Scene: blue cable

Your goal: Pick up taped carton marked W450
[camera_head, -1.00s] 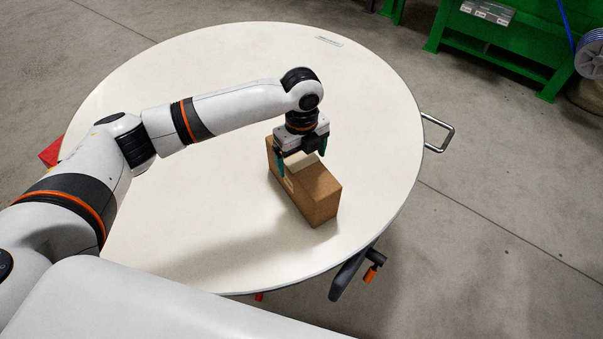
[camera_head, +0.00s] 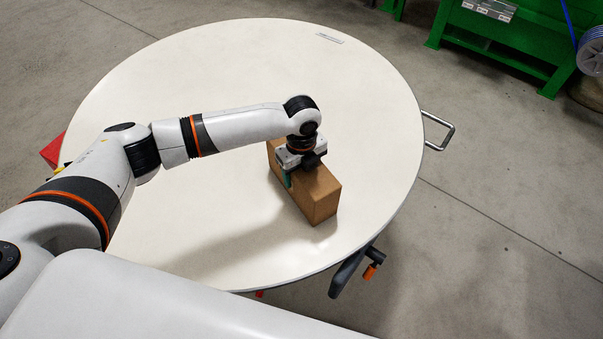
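A brown taped carton (camera_head: 318,195) stands on the round white table (camera_head: 230,70), right of its middle. No marking can be read on it from here. My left gripper (camera_head: 298,178) points down over the carton, low at its top, with one teal finger beside the carton's left face. The other finger is hidden behind the wrist and carton, so I cannot tell whether the fingers touch the carton or have closed on it. My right gripper is not in view.
A metal handle (camera_head: 440,131) sticks out from the table's right edge. A dark lever with an orange end (camera_head: 370,271) is below the front right edge. Green racks (camera_head: 510,40) stand at the back right. Most of the tabletop is clear.

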